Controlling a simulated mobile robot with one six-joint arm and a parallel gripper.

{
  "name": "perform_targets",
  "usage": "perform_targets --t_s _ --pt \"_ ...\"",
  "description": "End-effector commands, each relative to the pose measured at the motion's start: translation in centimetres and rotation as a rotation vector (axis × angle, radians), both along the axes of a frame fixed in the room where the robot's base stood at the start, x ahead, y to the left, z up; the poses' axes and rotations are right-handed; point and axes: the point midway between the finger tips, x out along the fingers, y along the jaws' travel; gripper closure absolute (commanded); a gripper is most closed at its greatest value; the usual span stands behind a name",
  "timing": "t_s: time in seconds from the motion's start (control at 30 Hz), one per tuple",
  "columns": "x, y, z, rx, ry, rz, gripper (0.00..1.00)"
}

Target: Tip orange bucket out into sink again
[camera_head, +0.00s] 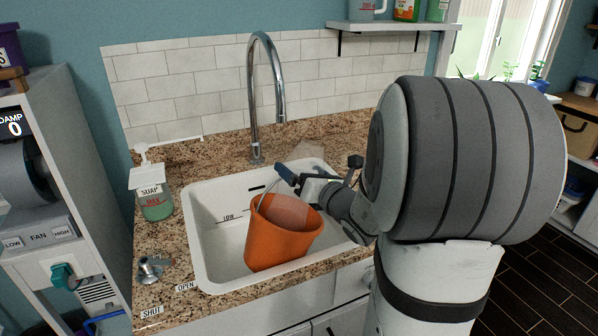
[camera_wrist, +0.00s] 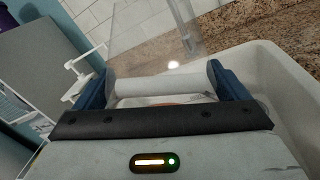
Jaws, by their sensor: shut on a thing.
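The orange bucket (camera_head: 282,234) is in or just above the white sink (camera_head: 207,246), slightly tilted. In the head view my gripper (camera_head: 284,180) is at the bucket's top, by its thin handle. In the wrist view my gripper (camera_wrist: 160,88) is shut on a pale bar, the handle's grip (camera_wrist: 165,87), between its blue fingers. A small part of the orange rim shows behind the bar. The inside of the bucket is mostly hidden. I cannot tell whether its base touches the sink floor.
A chrome tap (camera_head: 254,100) arches behind the sink. A soap bottle (camera_head: 155,195) stands left on the granite counter, and a small metal valve lever (camera_head: 152,267) sits near OPEN and SHUT labels. A grey machine cabinet (camera_head: 60,150) stands at far left.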

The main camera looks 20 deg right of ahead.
Motion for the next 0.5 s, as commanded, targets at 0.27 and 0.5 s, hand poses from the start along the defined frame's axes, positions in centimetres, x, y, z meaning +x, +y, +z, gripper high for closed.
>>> perform_targets --t_s 0.27,0.5 --pt "0.2 -1.3 0.3 0.075 0.011 -0.002 0.64" --pt "0.3 -2.1 0.3 0.127 0.021 -0.002 0.64"
